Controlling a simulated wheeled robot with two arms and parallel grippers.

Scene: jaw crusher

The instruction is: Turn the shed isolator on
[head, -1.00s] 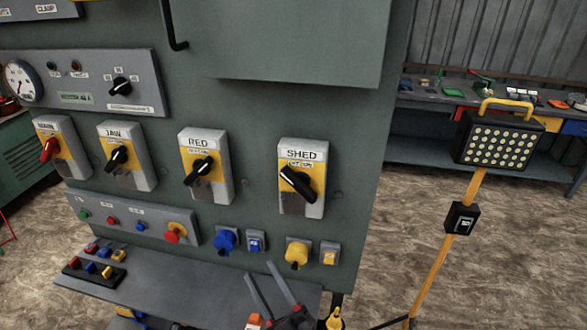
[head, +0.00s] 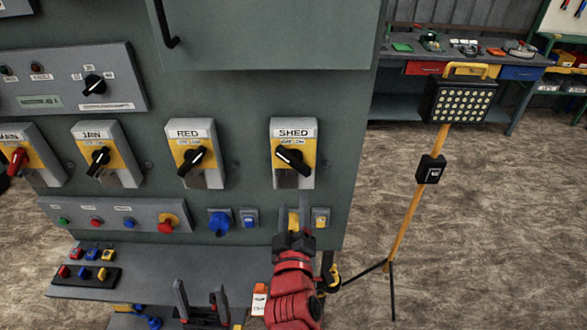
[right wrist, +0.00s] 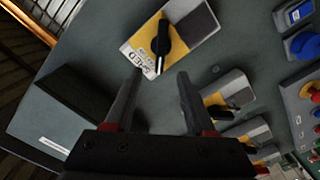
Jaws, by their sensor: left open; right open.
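The shed isolator (head: 293,153) is a grey and yellow box labelled SHED on the green cabinet. Its black rotary handle (head: 292,159) slants from upper left to lower right. My right gripper (head: 295,215) is open and empty, below the isolator in the head view and in front of the yellow socket, which it partly hides. In the right wrist view the isolator (right wrist: 190,22) and its handle (right wrist: 163,42) lie beyond the spread fingertips (right wrist: 159,73), apart from them. My left gripper (head: 200,290) is open and empty, low over the shelf.
The RED isolator (head: 196,153), JAW isolator (head: 106,154) and red-handled main isolator (head: 31,155) stand left of it. A blue socket (head: 219,222) and button panel (head: 115,216) are below. A yellow lamp stand (head: 404,215) is right. A box (head: 265,35) juts out above.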

